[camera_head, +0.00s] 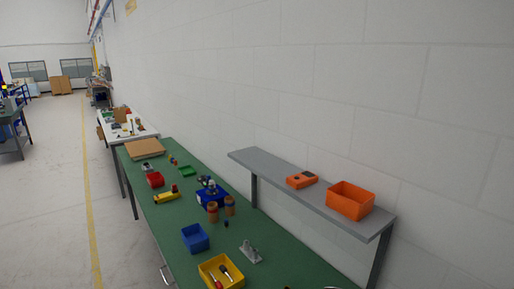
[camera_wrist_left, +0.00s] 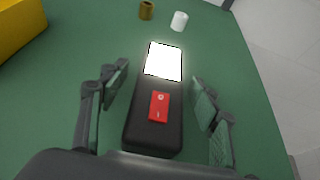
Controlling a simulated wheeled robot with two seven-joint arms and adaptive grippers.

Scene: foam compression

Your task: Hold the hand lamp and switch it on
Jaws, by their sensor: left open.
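The hand lamp (camera_wrist_left: 140,133) lies on the green table in the left wrist view. It has a long black body, a bright white panel (camera_wrist_left: 163,61) at its far end and a red switch plate (camera_wrist_left: 159,107) with small white marks. My left gripper (camera_wrist_left: 160,75) is open, with one finger on each side of the lamp and visible gaps to it. I cannot tell how high the fingers are above the table. Neither gripper shows in the head view, and the lamp cannot be made out there.
In the left wrist view, a yellow bin (camera_wrist_left: 20,28), a brown cylinder (camera_wrist_left: 146,10) and a white cylinder (camera_wrist_left: 179,21) stand beyond the lamp. In the head view, the green bench (camera_head: 215,262) holds bins and small parts. A grey shelf (camera_head: 275,172) with orange items runs along the wall.

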